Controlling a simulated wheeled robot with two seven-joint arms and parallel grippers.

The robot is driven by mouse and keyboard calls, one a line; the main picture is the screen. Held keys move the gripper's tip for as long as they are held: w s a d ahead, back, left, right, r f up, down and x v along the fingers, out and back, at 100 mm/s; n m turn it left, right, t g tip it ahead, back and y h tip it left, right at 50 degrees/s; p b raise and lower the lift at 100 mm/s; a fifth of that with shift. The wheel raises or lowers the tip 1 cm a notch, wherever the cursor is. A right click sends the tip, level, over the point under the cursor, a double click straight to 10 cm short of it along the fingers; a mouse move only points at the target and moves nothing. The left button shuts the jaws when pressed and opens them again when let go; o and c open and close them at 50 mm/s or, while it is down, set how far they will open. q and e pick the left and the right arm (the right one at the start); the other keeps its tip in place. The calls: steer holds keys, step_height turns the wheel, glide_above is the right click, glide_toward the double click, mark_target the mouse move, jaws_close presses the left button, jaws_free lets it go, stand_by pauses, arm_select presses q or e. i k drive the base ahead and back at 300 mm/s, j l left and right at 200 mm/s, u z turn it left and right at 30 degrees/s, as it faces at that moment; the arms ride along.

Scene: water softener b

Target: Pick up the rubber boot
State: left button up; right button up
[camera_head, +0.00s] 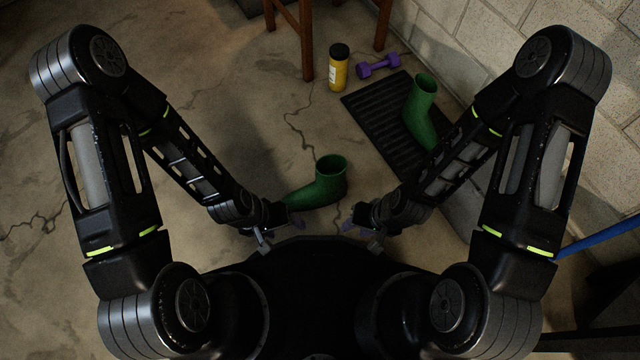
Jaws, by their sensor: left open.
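A green rubber boot (325,185) stands upright on the concrete floor, its opening up and its toe pointing left towards my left gripper. A second green rubber boot (420,110) stands on a black ribbed mat (372,114) at the right, partly behind my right arm. My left gripper (277,236) is open, low and in front of the nearer boot's toe; I cannot tell whether they touch. My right gripper (358,232) is to the right of the nearer boot, apart from it; its jaws are too small and dark to read.
A yellow bottle with a black lid (339,70) and a purple dumbbell (378,66) are beyond the mat. Wooden furniture legs (306,40) stand at the back. A block wall (520,25) bounds the right, with a blue pole (600,236). The left floor is clear.

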mark_target(329, 187)
steer(key=z, duration=2.05)
steer(key=k+j, duration=0.15)
steer(key=k, duration=0.45)
steer(key=k+j, duration=0.15)
steer(key=k, duration=0.4)
steer(key=i, duration=0.35)
